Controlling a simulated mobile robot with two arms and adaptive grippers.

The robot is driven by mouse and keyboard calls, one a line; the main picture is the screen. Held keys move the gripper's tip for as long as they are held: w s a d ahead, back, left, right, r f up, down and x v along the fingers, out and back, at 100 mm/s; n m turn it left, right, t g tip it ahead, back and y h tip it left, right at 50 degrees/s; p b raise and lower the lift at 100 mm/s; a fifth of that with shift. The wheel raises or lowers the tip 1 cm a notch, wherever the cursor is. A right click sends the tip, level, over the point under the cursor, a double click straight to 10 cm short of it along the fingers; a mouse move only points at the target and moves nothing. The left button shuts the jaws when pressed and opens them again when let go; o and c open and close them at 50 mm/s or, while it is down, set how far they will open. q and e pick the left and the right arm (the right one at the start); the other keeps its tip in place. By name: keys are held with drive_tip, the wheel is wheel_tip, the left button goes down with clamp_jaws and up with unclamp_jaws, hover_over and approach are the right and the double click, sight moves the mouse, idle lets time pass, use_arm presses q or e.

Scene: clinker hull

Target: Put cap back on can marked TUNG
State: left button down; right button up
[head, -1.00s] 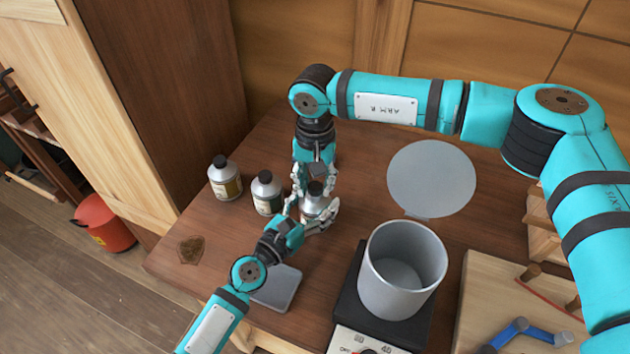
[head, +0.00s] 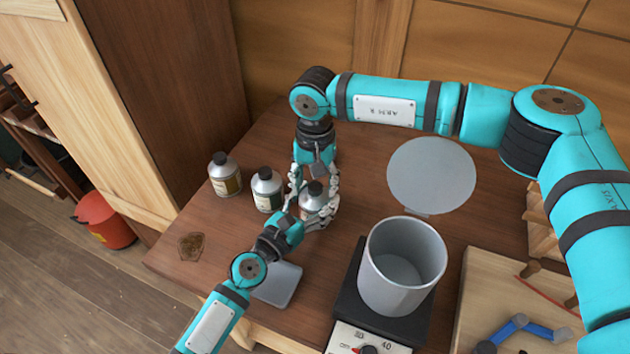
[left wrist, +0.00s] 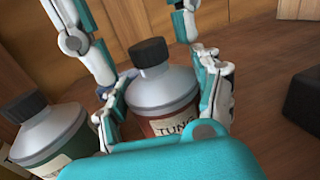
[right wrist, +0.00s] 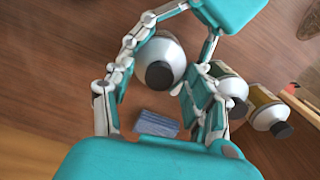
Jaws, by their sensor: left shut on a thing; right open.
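The can marked TUNG (left wrist: 165,105) is silver-shouldered with a reddish-brown body and stands upright on the table; it also shows in the head view (head: 314,202). A black cap (left wrist: 150,52) sits on its neck and looks level; it also shows in the right wrist view (right wrist: 160,75). My left gripper (head: 316,217) is shut around the can's body from the front. My right gripper (head: 315,180) points down above the can, its fingers spread open on either side and apart from the cap. The TUNG label is partly hidden by the left gripper.
Two similar capped cans (head: 267,190) (head: 225,175) stand just left.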

drive_tip(key=shift+r, duration=2.25)
drive_tip(key=shift+c, duration=0.5)
drive_tip(key=shift+a+r, duration=0.1)
drive_tip(key=shift+r, duration=0.1)
drive_tip(key=shift+s+a+r+n, duration=0.15)
drive_tip(key=shift+r+n, duration=0.55)
drive_tip(key=shift+n, duration=0.2)
drive_tip(key=shift+w+d+r+n, duration=0.15)
drive_tip(key=shift+r+n, duration=0.05)
drive_tip(key=shift+r, duration=0.15)
drive_tip(key=shift+w+d+r+n, duration=0.1)
drive_tip(key=shift+d+r+n, duration=0.1)
drive_tip(key=shift+r, duration=0.15)
drive_tip(key=shift+f, duration=0.15)
drive_tip(key=shift+f, duration=3.9)
